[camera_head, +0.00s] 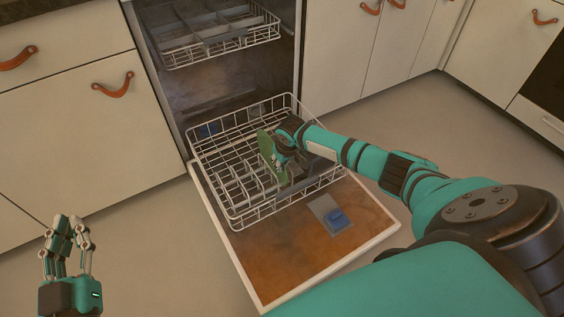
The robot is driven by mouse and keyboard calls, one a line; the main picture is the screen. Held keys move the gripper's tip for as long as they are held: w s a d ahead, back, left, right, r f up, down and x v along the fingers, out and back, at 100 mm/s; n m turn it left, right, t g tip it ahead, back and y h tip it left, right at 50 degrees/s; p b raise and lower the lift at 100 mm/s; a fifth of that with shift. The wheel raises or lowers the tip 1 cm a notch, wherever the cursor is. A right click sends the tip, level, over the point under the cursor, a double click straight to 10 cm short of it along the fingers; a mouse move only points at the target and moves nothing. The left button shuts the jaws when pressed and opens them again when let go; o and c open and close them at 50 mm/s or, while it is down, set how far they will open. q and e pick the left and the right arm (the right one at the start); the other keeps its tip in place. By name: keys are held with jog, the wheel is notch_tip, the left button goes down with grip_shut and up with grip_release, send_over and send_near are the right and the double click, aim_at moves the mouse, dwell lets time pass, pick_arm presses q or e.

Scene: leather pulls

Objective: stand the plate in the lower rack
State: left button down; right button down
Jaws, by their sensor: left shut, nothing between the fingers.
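A green plate (266,145) stands on edge, roughly upright, in the lower rack (236,214) of the open dishwasher. My right arm reaches in from the right, and its gripper (279,153) is at the plate's right side. The fingers overlap the plate in the picture, and I cannot tell whether they grip it. Part of the plate is hidden behind that gripper. My left gripper (66,228) is at the bottom left, shut and empty, with its fingers pointing up, well away from the rack.
The upper rack (215,40) is above, at the back. Cabinets with leather pulls (113,85) flank the dishwasher. The floor at right is clear.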

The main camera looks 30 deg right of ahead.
jog(key=c, duration=0.8)
grip_release()
jog(key=shift+o, duration=0.2)
